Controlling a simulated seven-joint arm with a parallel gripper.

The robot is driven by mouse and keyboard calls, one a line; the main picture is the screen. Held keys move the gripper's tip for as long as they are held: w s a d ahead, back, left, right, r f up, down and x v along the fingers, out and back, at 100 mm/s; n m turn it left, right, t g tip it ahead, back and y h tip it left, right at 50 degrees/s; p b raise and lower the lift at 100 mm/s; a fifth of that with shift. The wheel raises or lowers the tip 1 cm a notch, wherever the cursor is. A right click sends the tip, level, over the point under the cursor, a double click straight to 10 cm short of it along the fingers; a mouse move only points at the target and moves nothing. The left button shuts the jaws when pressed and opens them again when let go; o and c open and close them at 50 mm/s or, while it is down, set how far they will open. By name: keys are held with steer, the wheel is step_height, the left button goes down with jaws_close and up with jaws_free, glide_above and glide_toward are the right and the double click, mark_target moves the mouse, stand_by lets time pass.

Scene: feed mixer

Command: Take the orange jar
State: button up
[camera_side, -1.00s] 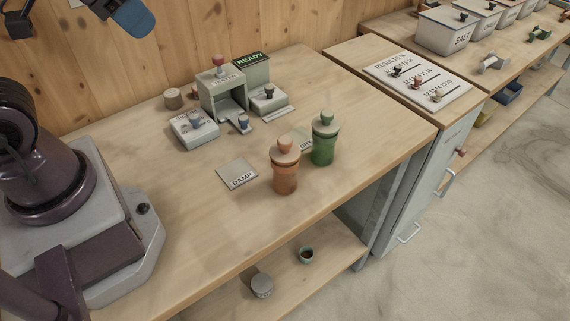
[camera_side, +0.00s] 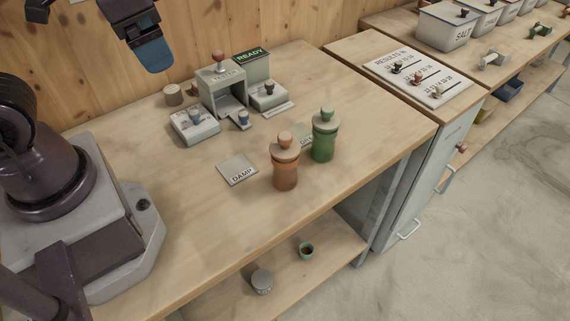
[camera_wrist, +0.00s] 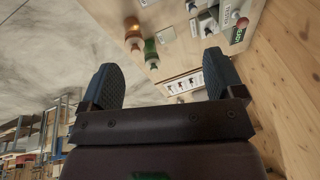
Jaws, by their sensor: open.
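In the wrist view the orange jar (camera_wrist: 133,34) is at the top, left of the green jar. The green jar (camera_side: 324,140) stands just right of and behind it, close beside it. My gripper (camera_side: 153,56) is high at the upper left in the side view, well away from the jars. In the wrist view my gripper (camera_wrist: 163,85) shows two blue-grey fingers wide apart with nothing between them.
A DAMP plate (camera_side: 237,170) lies left of the orange jar. The grey tester (camera_side: 222,90) and READY box (camera_side: 252,68) stand behind, with small lever units beside them. A results board (camera_side: 417,77) lies on the right cabinet. The bench front is clear.

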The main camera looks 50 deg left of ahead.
step_height(320, 180, down, 7)
steer(key=w+m+g+y, duration=0.3)
steer(key=m+g+y, duration=0.1)
steer(key=m+y, duration=0.2)
steer(key=m+t+y, duration=0.2)
steer(key=m+t, duration=1.5)
steer(key=m, duration=0.5)
glide_toward(279, 172)
steer(key=shift+s+a+r, duration=0.2)
steer(key=shift+s+a, duration=0.2)
steer(key=shift+f+h, duration=0.25)
steer(key=shift+h, duration=0.05)
steer(key=x, duration=0.7)
steer(key=shift+w, duration=0.2)
steer(key=shift+d+x, duration=0.15)
steer(key=shift+x, duration=1.2)
steer(key=shift+d+x, duration=0.15)
steer(key=shift+x, duration=1.15)
steer(key=shift+w+r, duration=0.15)
steer(key=shift+w, duration=0.05)
steer(key=shift+c, duration=0.4)
